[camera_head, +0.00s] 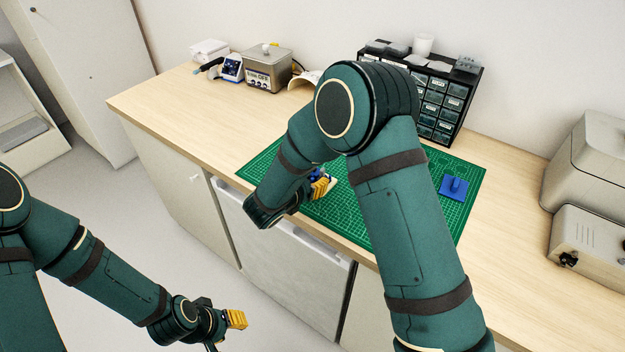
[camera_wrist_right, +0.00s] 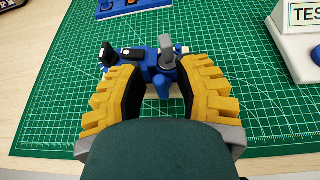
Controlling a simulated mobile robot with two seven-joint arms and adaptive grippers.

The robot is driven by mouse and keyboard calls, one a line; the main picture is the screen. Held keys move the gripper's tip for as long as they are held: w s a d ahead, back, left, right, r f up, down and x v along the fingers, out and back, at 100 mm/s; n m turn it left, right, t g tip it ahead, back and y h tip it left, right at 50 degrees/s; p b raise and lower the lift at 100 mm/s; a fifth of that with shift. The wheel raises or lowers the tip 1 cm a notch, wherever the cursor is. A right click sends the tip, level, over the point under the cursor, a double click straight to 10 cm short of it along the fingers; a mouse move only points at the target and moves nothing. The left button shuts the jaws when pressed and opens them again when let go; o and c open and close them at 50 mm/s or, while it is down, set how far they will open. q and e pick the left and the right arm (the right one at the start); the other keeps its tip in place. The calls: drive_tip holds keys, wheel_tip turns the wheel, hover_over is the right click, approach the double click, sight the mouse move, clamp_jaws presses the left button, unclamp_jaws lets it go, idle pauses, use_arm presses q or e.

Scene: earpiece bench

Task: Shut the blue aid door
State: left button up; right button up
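The blue aid (camera_wrist_right: 152,62) sits low over the green mat in the right wrist view. A small black flap-like part (camera_wrist_right: 108,54) stands out at its left, which may be the door. A grey part (camera_wrist_right: 167,50) rises at its right. My right gripper (camera_wrist_right: 160,85) has its yellow fingers spread on either side of the aid; contact is unclear. In the head view this gripper (camera_head: 322,186) is over the mat's left part, and the aid is mostly hidden. My left gripper (camera_head: 236,320) hangs in front of the bench, away from everything; its finger gap is unclear.
The green mat (camera_head: 468,215) covers the bench middle. A blue block with a post (camera_head: 454,188) lies on its right. A drawer cabinet (camera_head: 440,100) stands behind, grey machines (camera_head: 590,240) at right, a metal bath (camera_head: 267,70) at back left. A white labelled stand (camera_wrist_right: 297,45) is nearby.

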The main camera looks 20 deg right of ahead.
clamp_jaws()
drive_tip(key=shift+w+a+m+g+h, duration=0.1)
drive_tip(key=shift+w+m+g+h, duration=0.25)
drive_tip(key=shift+m+g+h, duration=0.25)
drive_tip(key=shift+o, duration=1.9)
unclamp_jaws()
drive_tip(key=v, duration=1.2)
drive_tip(key=shift+r, duration=0.2)
drive_tip(key=shift+w, duration=0.1)
